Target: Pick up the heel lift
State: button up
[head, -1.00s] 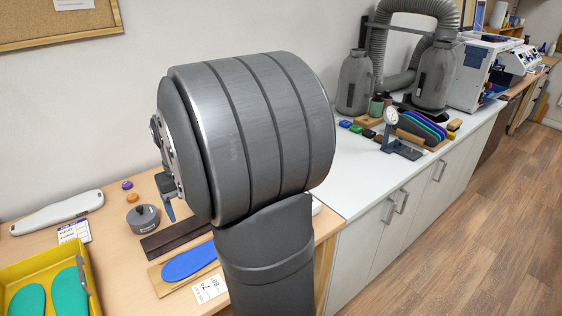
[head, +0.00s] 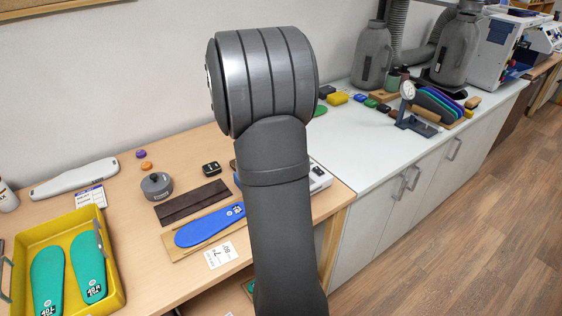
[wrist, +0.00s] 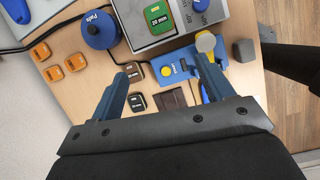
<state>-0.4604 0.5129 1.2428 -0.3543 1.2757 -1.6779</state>
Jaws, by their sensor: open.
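My gripper (wrist: 165,86) is open and empty in the wrist view, its two blue fingers well apart over the wooden table. Several small labelled blocks could be the heel lift; I cannot tell which. A green block marked 20 mm (wrist: 158,18) sits on a grey device beyond the fingers. A brown block (wrist: 133,72) and a dark block (wrist: 137,102) lie near the left finger. Orange blocks (wrist: 75,62) lie further left. In the head view my arm hides the gripper; a small black block (head: 211,168) lies left of the arm.
A blue pot (wrist: 100,30) and a blue fixture with yellow parts (wrist: 178,70) stand close to the fingers. The head view shows a yellow tray (head: 122,290) with green insoles, a blue insole (head: 208,226), a grey round weight (head: 156,186) and a white bench (head: 345,140).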

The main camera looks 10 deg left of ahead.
jog(key=shift+n, duration=0.8)
jog(key=x, duration=0.4)
jog(key=w+x, duration=0.1)
jog(key=x, duration=0.3)
jog(key=d+x, duration=0.1)
jog(key=x, duration=0.3)
jog(key=shift+w+d+r, duration=0.15)
jog(key=shift+w+r, duration=0.05)
jog(key=shift+w, duration=0.1)
jog(key=shift+s+x, duration=0.15)
jog(key=shift+x, duration=1.2)
jog(key=shift+s+x, duration=0.15)
jog(key=shift+x, duration=1.2)
jog(key=shift+d, duration=0.1)
jog(key=shift+c, duration=0.4)
jog(key=c, duration=1.1)
jog(key=shift+o, duration=0.2)
